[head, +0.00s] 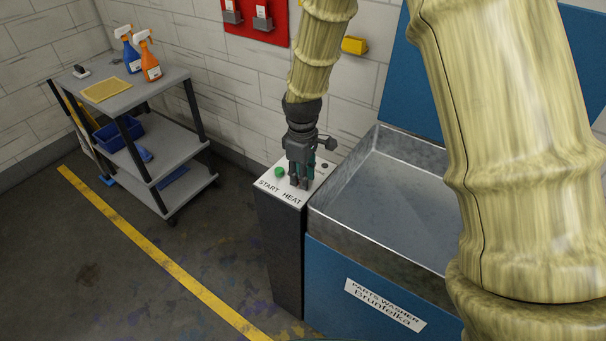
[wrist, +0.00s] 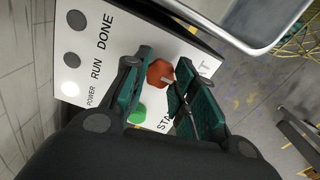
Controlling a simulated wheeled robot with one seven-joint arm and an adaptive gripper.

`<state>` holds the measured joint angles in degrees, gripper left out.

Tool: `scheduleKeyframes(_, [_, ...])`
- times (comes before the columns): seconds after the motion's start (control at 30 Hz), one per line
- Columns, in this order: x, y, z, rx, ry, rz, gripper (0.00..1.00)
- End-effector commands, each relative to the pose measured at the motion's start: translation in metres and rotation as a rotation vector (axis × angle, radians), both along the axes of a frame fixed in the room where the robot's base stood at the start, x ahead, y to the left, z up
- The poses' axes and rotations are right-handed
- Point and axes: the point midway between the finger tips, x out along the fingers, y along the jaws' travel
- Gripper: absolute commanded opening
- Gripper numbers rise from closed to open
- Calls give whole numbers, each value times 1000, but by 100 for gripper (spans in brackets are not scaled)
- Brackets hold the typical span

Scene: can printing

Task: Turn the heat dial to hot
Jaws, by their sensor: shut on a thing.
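The heat dial (wrist: 160,73) is a red-orange knob with a pale pointer mark on the white control panel (wrist: 105,65). My gripper (wrist: 158,78) is shut on the dial, with a teal-padded finger on each side of it. In the head view my gripper (head: 299,183) points down onto the panel (head: 268,184) above the HEAT label, and it hides the dial there. Part of the label is covered in the wrist view, and I cannot tell the dial's exact setting.
The green START button (wrist: 136,113) is close beside my fingers; it also shows in the head view (head: 280,172). POWER (wrist: 70,88), RUN (wrist: 72,59) and DONE (wrist: 77,19) lamps line the panel. The blue parts washer (head: 330,262) with its metal basin (head: 385,190) adjoins the pedestal. A cart (head: 170,150) stands left.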

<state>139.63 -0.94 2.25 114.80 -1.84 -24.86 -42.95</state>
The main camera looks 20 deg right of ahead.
Motion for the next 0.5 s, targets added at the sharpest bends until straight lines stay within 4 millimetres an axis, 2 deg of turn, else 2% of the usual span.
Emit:
scheduleKeyframes(0.27, [0, -1, -1, 0, 0, -19, 3])
scheduleKeyframes(0.5, [0, 0, 1, 0, 0, -126, 3])
